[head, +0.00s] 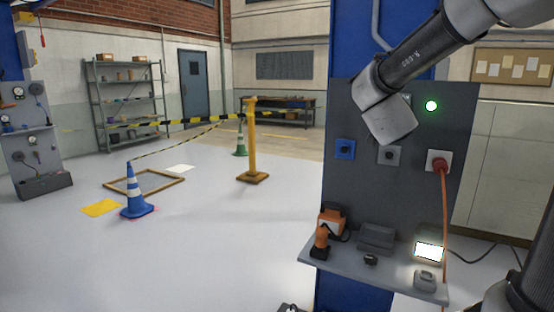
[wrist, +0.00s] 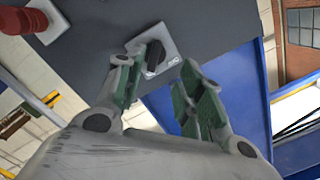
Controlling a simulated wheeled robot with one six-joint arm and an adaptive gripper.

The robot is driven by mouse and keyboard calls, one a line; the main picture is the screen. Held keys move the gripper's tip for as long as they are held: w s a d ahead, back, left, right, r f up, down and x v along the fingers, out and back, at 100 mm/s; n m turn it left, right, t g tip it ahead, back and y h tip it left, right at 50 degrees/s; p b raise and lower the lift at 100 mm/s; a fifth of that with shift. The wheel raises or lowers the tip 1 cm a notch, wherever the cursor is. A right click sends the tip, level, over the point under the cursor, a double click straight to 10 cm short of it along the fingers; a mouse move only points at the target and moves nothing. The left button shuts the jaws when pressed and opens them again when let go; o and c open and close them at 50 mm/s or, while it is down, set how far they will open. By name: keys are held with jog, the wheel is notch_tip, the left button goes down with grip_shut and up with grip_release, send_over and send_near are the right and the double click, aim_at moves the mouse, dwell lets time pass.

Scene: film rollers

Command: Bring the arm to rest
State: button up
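My gripper (wrist: 157,75) shows in the wrist view with its two green-padded fingers spread apart and nothing between them. A black rotary knob on a light square plate (wrist: 155,50) lies just beyond the fingertips, and the fingers do not appear closed on it. In the head view my arm (head: 420,55) reaches in from the upper right, with its wrist in front of the grey panel (head: 455,110). The gripper's fingers are hidden there. The knob's plate shows in the head view (head: 389,155) just below the wrist.
The panel also carries a blue switch (head: 345,148), a lit green lamp (head: 431,105) and a red plug with an orange cable (head: 438,162). A shelf (head: 340,274) below holds an orange tool and a bright screen (head: 429,251). Open floor lies left, with a blue cone (head: 135,190).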

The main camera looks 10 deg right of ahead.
jog(key=s+a+f+n+g+y, duration=0.1)
jog(key=a+f+n+g+y, duration=0.1)
jog(key=a+f+n+y, duration=0.8)
jog(key=s+a+f+n+g+y, duration=0.25)
jog(key=s+f+g, duration=0.2)
jog(key=s, duration=0.65)
jog(key=s+d+n+g+h, duration=0.1)
jog(key=s+d, duration=0.3)
jog(key=s, duration=0.5)
jog(key=s+d+n+g+h, duration=0.1)
jog(key=s+d+g+h, duration=0.2)
jog(key=s, duration=0.7)
jog(key=shift+d+f+n, duration=0.2)
jog(key=shift+d+n, duration=0.15)
jog(key=shift+d, duration=0.75)
